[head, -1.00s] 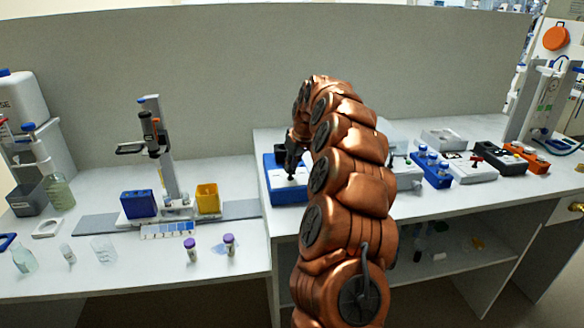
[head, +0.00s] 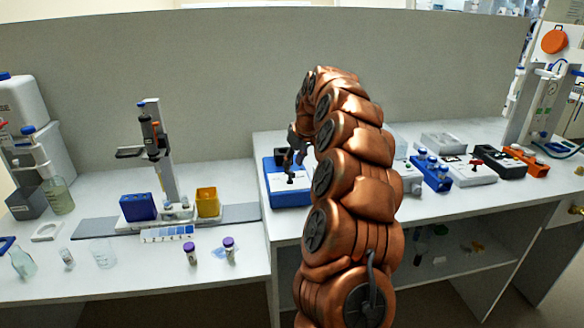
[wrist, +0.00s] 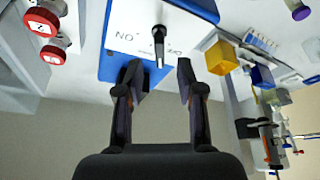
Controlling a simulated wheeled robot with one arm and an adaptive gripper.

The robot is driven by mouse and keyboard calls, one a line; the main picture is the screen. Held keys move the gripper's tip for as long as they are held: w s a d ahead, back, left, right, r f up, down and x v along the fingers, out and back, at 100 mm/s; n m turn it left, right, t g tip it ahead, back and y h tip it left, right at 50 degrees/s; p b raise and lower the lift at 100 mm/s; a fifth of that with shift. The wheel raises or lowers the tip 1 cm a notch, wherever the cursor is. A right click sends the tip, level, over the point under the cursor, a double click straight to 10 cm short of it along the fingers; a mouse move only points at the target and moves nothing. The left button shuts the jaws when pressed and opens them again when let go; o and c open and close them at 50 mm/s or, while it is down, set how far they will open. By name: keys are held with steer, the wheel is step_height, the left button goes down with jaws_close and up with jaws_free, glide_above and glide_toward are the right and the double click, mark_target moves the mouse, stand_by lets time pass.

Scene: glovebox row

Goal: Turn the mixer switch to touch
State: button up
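The mixer (head: 287,197) is a blue box with a white top plate, standing at the left end of the raised bench. Its black switch lever (wrist: 158,40) rises from the white plate (wrist: 130,32) in the wrist view and points toward the picture's bottom. Dark lettering like "NO" shows left of the lever; a smaller mark on its right is not clearly readable. My gripper (wrist: 157,78) is open and empty. Its two fingers are apart, on either side of the lever's line. In the head view my gripper (head: 297,150) is above the mixer, partly hidden by my arm.
A yellow box (head: 208,201) and a blue box (head: 138,207) flank a stand on the lower bench at left. A blue rack (head: 430,172) and other devices stand right of the mixer. Two red-capped items (wrist: 45,35) show in the wrist view. A grey wall stands behind.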

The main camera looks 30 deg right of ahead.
steer(key=v, duration=0.8)
steer(key=shift+r, duration=0.2)
steer(key=shift+s, duration=0.1)
